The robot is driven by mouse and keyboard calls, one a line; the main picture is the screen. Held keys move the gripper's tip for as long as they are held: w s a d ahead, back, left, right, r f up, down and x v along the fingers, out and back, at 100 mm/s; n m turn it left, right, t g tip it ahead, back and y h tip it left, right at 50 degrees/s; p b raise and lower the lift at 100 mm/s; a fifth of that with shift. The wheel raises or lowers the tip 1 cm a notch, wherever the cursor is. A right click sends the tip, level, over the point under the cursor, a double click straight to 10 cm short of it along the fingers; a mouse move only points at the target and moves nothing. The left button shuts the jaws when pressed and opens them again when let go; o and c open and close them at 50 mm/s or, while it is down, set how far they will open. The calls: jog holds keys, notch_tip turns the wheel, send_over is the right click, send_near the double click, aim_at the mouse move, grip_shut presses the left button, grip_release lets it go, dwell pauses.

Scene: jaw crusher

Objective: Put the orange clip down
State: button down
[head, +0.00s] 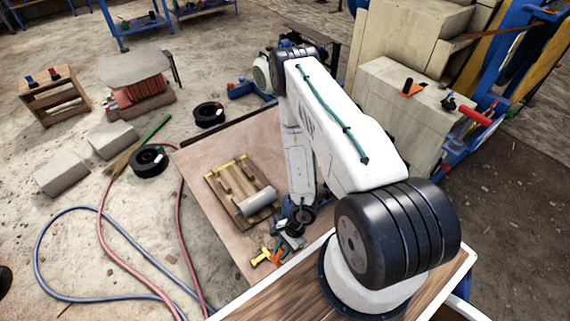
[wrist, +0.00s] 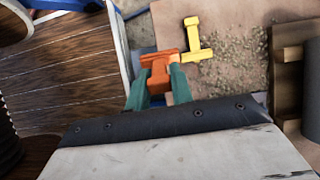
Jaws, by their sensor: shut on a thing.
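My gripper (wrist: 157,84) is shut on the orange clip (wrist: 159,68), which sits between its two green fingertips in the wrist view. In the head view my gripper (head: 279,249) is low over the near edge of a brown board, with the orange clip (head: 276,259) small at its tips. A yellow clip (wrist: 194,42) lies on the board just right of the orange one in the wrist view, apart or barely touching. It also shows in the head view (head: 260,257). I cannot tell whether the orange clip touches the board.
A slatted wooden pallet (head: 225,182) with a grey cylinder (head: 258,200) lies on the brown board (head: 205,155). Grit (wrist: 235,55) is scattered beside the yellow clip. Pale machine blocks (head: 400,112) stand at the right. Hoses (head: 100,236) lie on the floor at left.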

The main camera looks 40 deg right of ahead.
jog(key=shift+s+f, duration=0.2)
jog(key=shift+s, duration=0.1)
jog(key=shift+w+a+f, duration=0.25)
jog(key=shift+w+f, duration=0.6)
jog(key=shift+w, duration=1.75)
jog(key=shift+w+a+f, duration=0.25)
jog(key=shift+w+f, duration=0.6)
jog(key=shift+w, duration=1.7)
jog(key=shift+w+a+f, duration=0.25)
jog(key=shift+w+f, duration=0.6)
jog(key=shift+w, duration=1.75)
jog(key=c, duration=1.6)
grip_release()
jog(key=shift+f, duration=0.15)
jog(key=o, duration=0.4)
jog(key=shift+c, duration=0.2)
